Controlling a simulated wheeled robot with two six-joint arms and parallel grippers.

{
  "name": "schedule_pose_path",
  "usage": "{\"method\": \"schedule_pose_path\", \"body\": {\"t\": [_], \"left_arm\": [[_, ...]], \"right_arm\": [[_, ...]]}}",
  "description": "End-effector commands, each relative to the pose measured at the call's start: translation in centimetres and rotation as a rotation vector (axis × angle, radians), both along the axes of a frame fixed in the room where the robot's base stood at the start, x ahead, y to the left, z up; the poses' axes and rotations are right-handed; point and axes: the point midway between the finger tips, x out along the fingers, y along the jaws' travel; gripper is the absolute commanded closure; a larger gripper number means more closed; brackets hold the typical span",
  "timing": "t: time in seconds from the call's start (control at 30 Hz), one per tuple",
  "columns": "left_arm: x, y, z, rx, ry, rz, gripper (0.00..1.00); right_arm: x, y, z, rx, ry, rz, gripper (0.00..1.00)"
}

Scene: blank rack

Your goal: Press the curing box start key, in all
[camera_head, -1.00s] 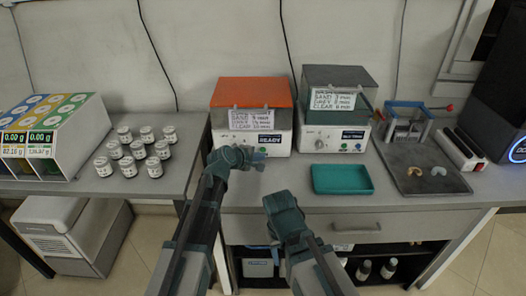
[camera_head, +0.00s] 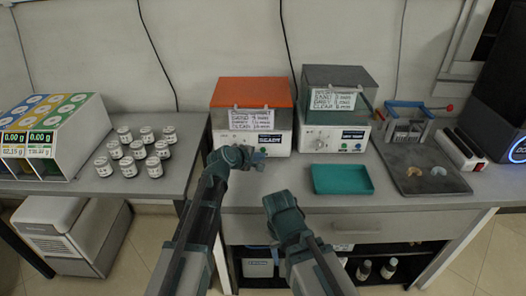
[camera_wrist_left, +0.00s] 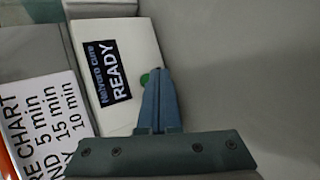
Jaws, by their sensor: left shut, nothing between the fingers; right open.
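The curing box with the orange lid (camera_head: 252,92) stands on the bench at the centre back, and its display panel (camera_head: 274,139) faces me. In the left wrist view the display (camera_wrist_left: 115,72) reads "Natural cure READY". A round green key (camera_wrist_left: 145,79) sits beside it, partly hidden behind my fingertips. My left gripper (camera_head: 259,157) is shut and empty at the front of this box. Its fingertips (camera_wrist_left: 160,75) are right at the green key; I cannot tell whether they touch it. My right gripper (camera_head: 277,196) is open and empty, low at the bench's front edge.
A second box with a grey lid (camera_head: 338,80) stands to the right. A teal tray (camera_head: 342,179) lies before it. Several jars (camera_head: 147,150) stand on the left table. A dark tray (camera_head: 440,184) with two small curved pieces lies at the right.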

Motion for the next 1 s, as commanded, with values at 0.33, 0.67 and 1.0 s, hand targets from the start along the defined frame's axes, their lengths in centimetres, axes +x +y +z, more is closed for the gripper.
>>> {"method": "schedule_pose_path", "body": {"t": [0.33, 0.67, 1.0], "left_arm": [[0.7, 0.0, 0.0, 0.000, 0.000, 0.000, 1.00], [0.9, 0.0, 0.0, 0.000, 0.000, 0.000, 1.00], [1.1, 0.0, 0.0, 0.000, 0.000, 0.000, 1.00]], "right_arm": [[0.0, 0.0, 0.0, 0.000, 0.000, 0.000, 0.50], [0.0, 0.0, 0.0, 0.000, 0.000, 0.000, 0.50], [0.0, 0.0, 0.0, 0.000, 0.000, 0.000, 0.50]]}}
